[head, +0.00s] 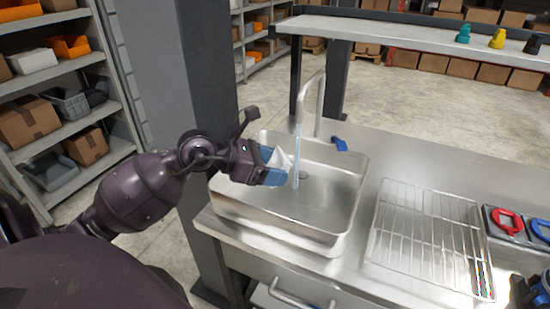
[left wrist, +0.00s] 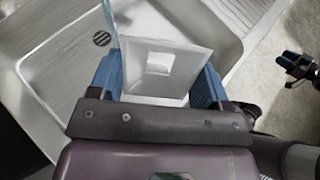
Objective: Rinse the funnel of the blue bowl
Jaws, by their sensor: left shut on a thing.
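My left gripper (head: 277,166) is shut on a pale, square-mouthed funnel (head: 283,160) above the left part of the sink (head: 340,210). In the left wrist view the funnel (left wrist: 160,72) sits between the blue fingers, its square opening facing the camera. Water (head: 297,150) runs from the tap (head: 319,95) into the sink. The stream (left wrist: 112,22) passes close to the funnel's upper left corner in the wrist view; I cannot tell whether it touches. A blue ring-shaped item (head: 541,229) is at the right edge. A dark and blue part, apparently my right gripper (head: 535,291), is cut off bottom right.
A wire drying rack (head: 425,235) lies right of the sink, and a red ring-shaped item (head: 506,221) beyond it. A blue lever (head: 340,144) is behind the sink. A raised shelf (head: 420,35) holds teal, yellow and dark items. A dark post (head: 190,100) stands behind my left arm.

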